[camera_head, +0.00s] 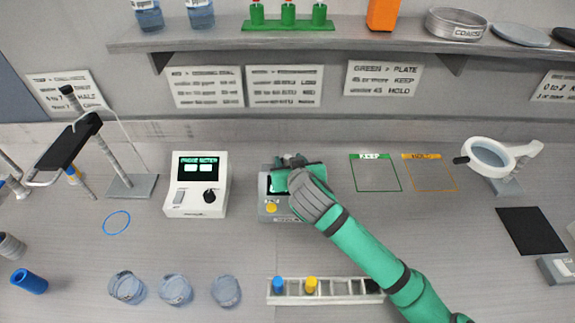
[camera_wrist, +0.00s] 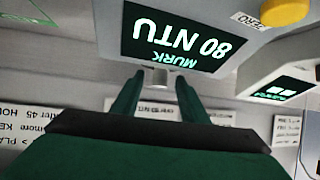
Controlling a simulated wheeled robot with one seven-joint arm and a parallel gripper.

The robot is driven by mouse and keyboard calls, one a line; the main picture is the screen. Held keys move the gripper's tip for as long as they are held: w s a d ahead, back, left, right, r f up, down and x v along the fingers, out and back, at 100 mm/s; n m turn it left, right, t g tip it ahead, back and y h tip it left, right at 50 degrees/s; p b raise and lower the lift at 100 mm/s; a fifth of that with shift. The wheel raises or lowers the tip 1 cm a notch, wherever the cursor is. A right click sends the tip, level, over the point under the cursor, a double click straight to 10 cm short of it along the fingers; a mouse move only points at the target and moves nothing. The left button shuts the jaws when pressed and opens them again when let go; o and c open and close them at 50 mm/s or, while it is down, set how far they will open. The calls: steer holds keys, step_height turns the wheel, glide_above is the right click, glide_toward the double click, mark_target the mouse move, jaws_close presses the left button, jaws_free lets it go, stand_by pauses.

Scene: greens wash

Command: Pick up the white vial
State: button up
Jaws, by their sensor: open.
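My gripper (camera_head: 292,172) is over the grey meter (camera_head: 268,208), and my arm hides part of the meter. In the wrist view, my green fingers (camera_wrist: 157,88) are open. A small pale grey-white cylinder (camera_wrist: 157,76) shows between the fingertips, beside the meter's screen (camera_wrist: 180,38), which reads "MURK 80 NTU". It may be the white vial, but most of it is hidden and I cannot tell for sure. I cannot tell whether the fingers touch it.
A rack (camera_head: 345,290) at the front holds a blue-capped vial (camera_head: 278,285) and a yellow-capped vial (camera_head: 311,285). A white device (camera_head: 196,184) stands left of the meter. Several clear beakers (camera_head: 176,290) stand at the front left. Green (camera_head: 375,173) and orange (camera_head: 430,172) outlined squares lie empty to the right.

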steer(key=shift+w, duration=0.15)
jaws_close()
steer(key=shift+r, duration=0.1)
